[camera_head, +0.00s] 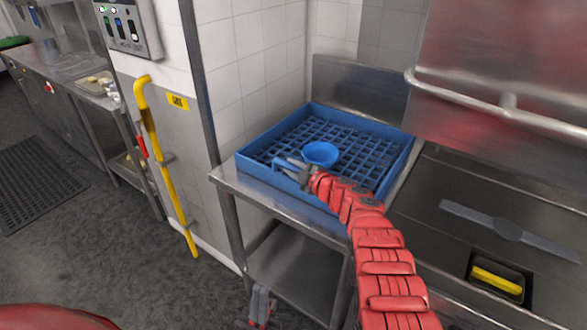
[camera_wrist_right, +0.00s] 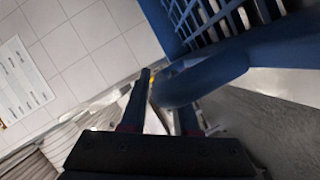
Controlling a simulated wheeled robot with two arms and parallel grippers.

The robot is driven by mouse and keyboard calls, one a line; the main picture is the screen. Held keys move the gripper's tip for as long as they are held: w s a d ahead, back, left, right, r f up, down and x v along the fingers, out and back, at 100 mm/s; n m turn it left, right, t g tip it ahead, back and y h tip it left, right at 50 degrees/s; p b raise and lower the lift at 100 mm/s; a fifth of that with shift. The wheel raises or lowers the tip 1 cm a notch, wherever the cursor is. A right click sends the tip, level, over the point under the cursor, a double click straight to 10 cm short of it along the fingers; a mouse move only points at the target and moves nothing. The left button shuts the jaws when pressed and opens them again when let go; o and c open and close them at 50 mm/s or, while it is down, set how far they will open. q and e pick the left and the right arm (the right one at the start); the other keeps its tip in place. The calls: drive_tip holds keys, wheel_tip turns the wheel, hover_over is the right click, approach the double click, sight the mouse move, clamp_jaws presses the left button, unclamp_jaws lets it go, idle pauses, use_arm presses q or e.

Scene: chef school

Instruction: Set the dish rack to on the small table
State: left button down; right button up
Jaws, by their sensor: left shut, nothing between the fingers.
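The blue dish rack (camera_head: 350,121) sits on the small steel table (camera_head: 222,184) in the corner and has a grid floor. My right gripper (camera_head: 284,167) reaches over the rack's front left, beside a small blue bowl (camera_head: 320,152). In the right wrist view its fingers (camera_wrist_right: 163,100) are apart, with a blue rounded part (camera_wrist_right: 207,80) at the tips. I cannot tell whether they press on it. The rack's grid (camera_wrist_right: 215,18) shows above. My left gripper (camera_head: 261,308) is shut and empty, low in front of the table.
A metal unit with a rail (camera_head: 495,105) and a yellow-handled recess (camera_head: 497,280) stands right of the table. A tiled wall is behind. A yellow pipe (camera_head: 167,165) runs down the wall's end at left. Open floor (camera_head: 110,250) lies left.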

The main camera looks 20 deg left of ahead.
drive_tip(key=shift+o, duration=1.4)
drive_tip(key=shift+a+f, duration=0.1)
drive_tip(key=shift+a, duration=0.05)
drive_tip(key=shift+s+d+r+p, duration=0.25)
drive_tip(key=shift+d+p, duration=0.2)
drive_tip(key=shift+p, duration=0.15)
drive_tip(key=p+v, duration=0.9)
drive_tip(key=v, duration=0.7)
drive_tip(key=shift+d+p, duration=0.2)
drive_tip(key=shift+p, duration=0.15)
